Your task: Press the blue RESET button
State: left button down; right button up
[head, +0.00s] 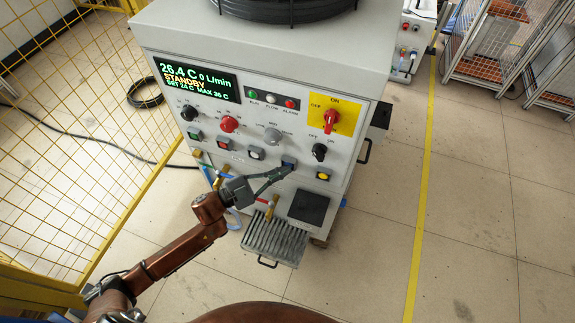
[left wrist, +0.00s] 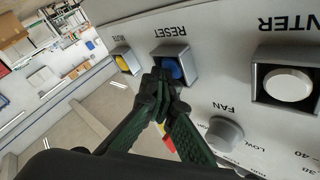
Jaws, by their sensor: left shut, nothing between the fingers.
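The blue RESET button (left wrist: 172,67) sits in a square grey housing on the front panel of the machine, with its label upside down in the left wrist view. In the head view its housing (head: 289,161) is in the lower button row, and my gripper partly covers it. My left gripper (head: 284,171) reaches up to it from the lower left. Its fingers are shut and empty. In the left wrist view the fingertips (left wrist: 160,78) overlap the lower left edge of the button. I cannot tell whether they touch it. My right gripper is not in view.
The yellow MUTE button (head: 323,175) is to the right of RESET, and the white ENTER button (head: 256,153) is to its left. A grey FAN knob (left wrist: 224,134) is close to the fingers. A yellow mesh fence (head: 75,120) stands left of the machine.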

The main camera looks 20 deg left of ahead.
pick_arm(q)
jog(key=shift+s+p, duration=0.4)
jog(key=shift+s, duration=0.35)
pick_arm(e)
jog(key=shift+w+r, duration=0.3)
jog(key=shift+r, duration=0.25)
